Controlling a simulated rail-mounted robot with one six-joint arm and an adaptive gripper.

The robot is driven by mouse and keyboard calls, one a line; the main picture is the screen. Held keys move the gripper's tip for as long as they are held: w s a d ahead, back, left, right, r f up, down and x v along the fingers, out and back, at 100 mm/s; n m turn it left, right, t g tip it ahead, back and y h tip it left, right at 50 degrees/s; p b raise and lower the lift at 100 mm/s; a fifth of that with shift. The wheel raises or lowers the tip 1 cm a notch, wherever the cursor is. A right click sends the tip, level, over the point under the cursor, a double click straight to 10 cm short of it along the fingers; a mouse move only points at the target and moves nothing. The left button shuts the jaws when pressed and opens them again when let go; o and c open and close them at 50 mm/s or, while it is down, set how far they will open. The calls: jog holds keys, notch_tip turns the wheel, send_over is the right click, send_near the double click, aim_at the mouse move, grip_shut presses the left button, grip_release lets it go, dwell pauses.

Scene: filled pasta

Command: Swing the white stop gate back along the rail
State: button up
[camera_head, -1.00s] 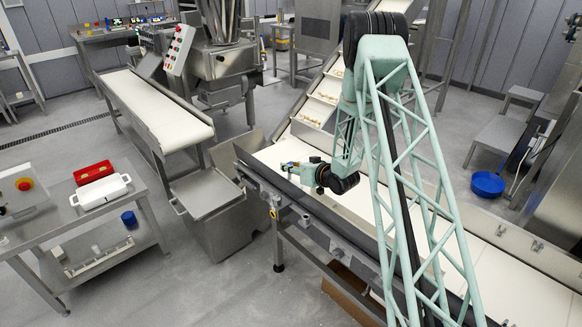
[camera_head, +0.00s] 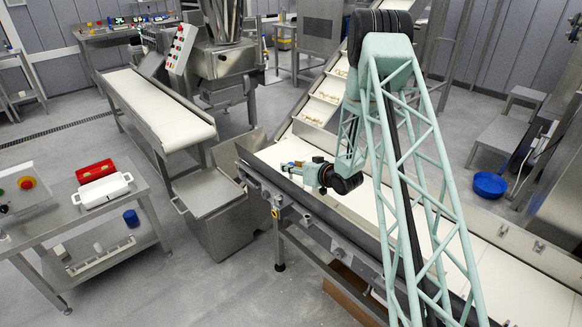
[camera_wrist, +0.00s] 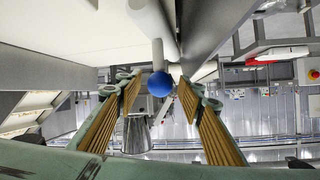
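In the wrist view my gripper (camera_wrist: 161,92) has its two ribbed fingers spread. A blue ball knob (camera_wrist: 160,84) appears between the fingertips, with a gap on each side. The knob is on a pale rod joined to a white bar (camera_wrist: 152,28), which looks like the stop gate, beside the grey metal rail (camera_wrist: 208,30). In the head view my gripper (camera_head: 291,167) is low over the near-left rail of the white conveyor belt (camera_head: 360,203). The gate is too small and hidden there to make out clearly.
A steel bin (camera_head: 212,200) stands left of the conveyor. Farther left, a steel table (camera_head: 60,226) holds a white tub (camera_head: 101,191) and a red box (camera_head: 94,171). A blue bowl (camera_head: 489,185) lies on the floor at right.

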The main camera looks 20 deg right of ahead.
jog(key=v, duration=1.1)
jog(key=shift+c, duration=0.2)
